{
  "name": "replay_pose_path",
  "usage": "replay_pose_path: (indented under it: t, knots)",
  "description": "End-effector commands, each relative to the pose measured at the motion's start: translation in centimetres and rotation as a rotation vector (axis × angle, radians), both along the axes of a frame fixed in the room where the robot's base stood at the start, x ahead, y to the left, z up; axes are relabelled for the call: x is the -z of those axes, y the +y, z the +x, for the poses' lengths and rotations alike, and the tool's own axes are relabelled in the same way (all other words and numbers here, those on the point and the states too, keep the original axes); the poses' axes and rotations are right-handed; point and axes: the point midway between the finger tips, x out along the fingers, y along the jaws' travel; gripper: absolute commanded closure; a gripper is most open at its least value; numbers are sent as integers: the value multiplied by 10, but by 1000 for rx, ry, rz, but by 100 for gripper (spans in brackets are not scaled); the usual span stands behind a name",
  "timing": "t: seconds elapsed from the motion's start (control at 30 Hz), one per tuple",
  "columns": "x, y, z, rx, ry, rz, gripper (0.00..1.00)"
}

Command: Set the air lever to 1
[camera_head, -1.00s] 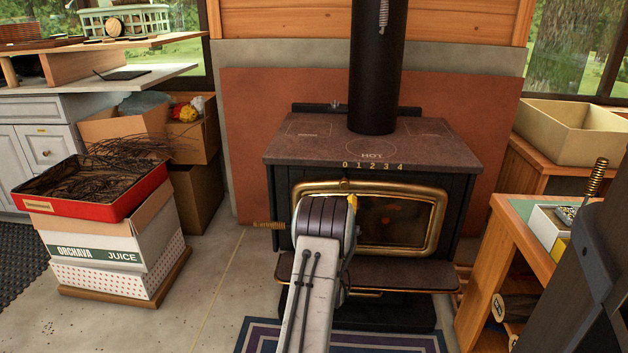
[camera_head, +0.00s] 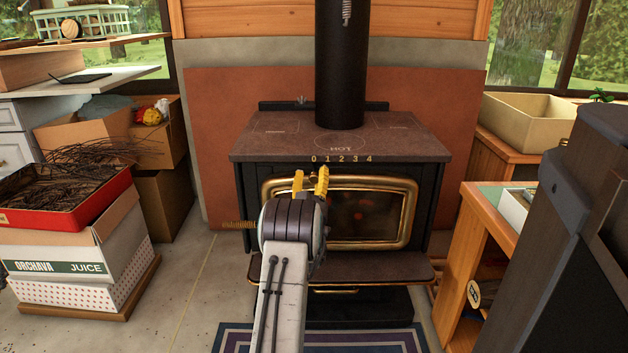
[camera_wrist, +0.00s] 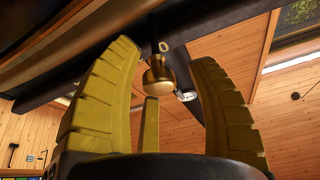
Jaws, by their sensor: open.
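The stove (camera_head: 250,205) stands ahead with the brass numbers 0 to 4 (camera_head: 341,159) along the front edge of its top. My gripper (camera_head: 310,180) is open, its yellow fingers pointing up just below that edge, near the 0 and 1. In the wrist view, a brass knob (camera_wrist: 158,78), which looks like the air lever's end, hangs under a dark edge between the open fingers (camera_wrist: 160,95). I see no finger pressed on it. In the head view the lever cannot be made out, so its exact number is unclear.
The brass-framed glass door (camera_head: 365,215) and a ledge (camera_head: 385,268) lie close behind and beside my arm. A wooden shelf unit (camera_head: 468,240) stands at right. A red tray (camera_head: 75,220) on stacked boxes stands at left. Floor between (camera_head: 185,290) is clear.

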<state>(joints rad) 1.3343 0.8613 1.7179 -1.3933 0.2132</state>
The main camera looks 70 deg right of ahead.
Motion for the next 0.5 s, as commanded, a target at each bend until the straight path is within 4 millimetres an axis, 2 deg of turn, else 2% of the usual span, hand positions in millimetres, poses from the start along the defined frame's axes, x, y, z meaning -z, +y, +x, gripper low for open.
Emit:
replay_pose_path:
  t: [0.27, 0.3, 0.5]
  knots:
    - [0, -1, 0, 0, 0, 0, 47]
    - [0, -1, 0, 0, 0, 0, 44]
    - [0, -1, 0, 0, 0, 0, 62]
